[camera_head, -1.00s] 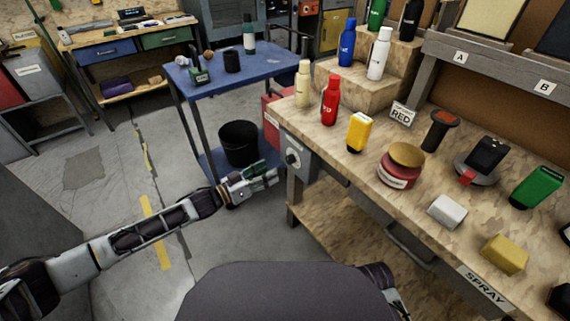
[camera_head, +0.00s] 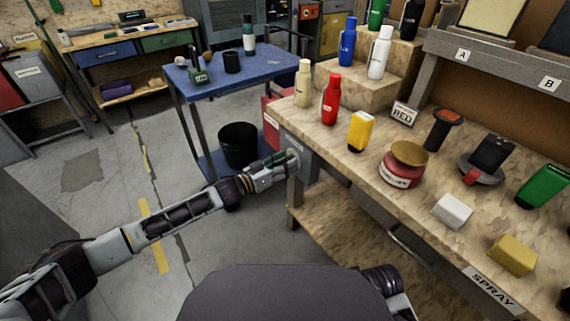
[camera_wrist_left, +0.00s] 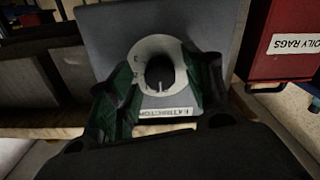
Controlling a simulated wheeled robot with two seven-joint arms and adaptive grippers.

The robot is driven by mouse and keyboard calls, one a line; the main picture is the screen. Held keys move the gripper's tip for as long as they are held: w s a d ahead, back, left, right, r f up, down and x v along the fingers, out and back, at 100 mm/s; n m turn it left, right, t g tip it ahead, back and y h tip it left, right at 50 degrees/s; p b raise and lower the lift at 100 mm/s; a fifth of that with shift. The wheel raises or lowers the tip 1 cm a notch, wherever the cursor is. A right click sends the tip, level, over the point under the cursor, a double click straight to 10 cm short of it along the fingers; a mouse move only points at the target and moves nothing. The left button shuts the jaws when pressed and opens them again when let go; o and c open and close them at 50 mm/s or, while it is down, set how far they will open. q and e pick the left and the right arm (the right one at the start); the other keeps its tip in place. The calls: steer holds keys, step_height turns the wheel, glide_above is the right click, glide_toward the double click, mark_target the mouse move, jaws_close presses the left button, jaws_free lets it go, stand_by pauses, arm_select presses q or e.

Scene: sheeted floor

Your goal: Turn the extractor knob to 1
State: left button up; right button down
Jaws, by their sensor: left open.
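The extractor knob (camera_wrist_left: 158,72) is dark and round on a pale dial plate in the left wrist view, on a grey control box (camera_wrist_left: 115,35). A light pointer mark shows at its lower edge in that view. An upside-down label (camera_wrist_left: 166,112) sits beside the dial. My left gripper (camera_wrist_left: 160,85) is open, its green-sided fingers on either side of the knob; I cannot tell whether they touch it. In the head view my left gripper (camera_head: 288,163) reaches the box at the bench's left end and hides most of the dial. My right gripper is out of view.
The workbench (camera_head: 330,150) holds a red bottle (camera_head: 330,99), a yellow container (camera_head: 360,131) and several other items. A red oily-rags bin (camera_wrist_left: 290,45) stands close beside the control box. A blue cart (camera_head: 270,66) and a black bucket (camera_head: 238,144) are behind my left arm.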

arm_select(q)
steer(key=shift+c, duration=0.5)
steer(key=c, duration=0.9)
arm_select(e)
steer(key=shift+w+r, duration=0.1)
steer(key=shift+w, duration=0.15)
arm_select(q)
steer(key=shift+m+p, duration=0.35)
steer(key=shift+m, duration=0.05)
steer(key=shift+f+m+p, duration=0.1)
steer(key=shift+m+p, duration=1.35)
steer(key=shift+m, duration=2.15)
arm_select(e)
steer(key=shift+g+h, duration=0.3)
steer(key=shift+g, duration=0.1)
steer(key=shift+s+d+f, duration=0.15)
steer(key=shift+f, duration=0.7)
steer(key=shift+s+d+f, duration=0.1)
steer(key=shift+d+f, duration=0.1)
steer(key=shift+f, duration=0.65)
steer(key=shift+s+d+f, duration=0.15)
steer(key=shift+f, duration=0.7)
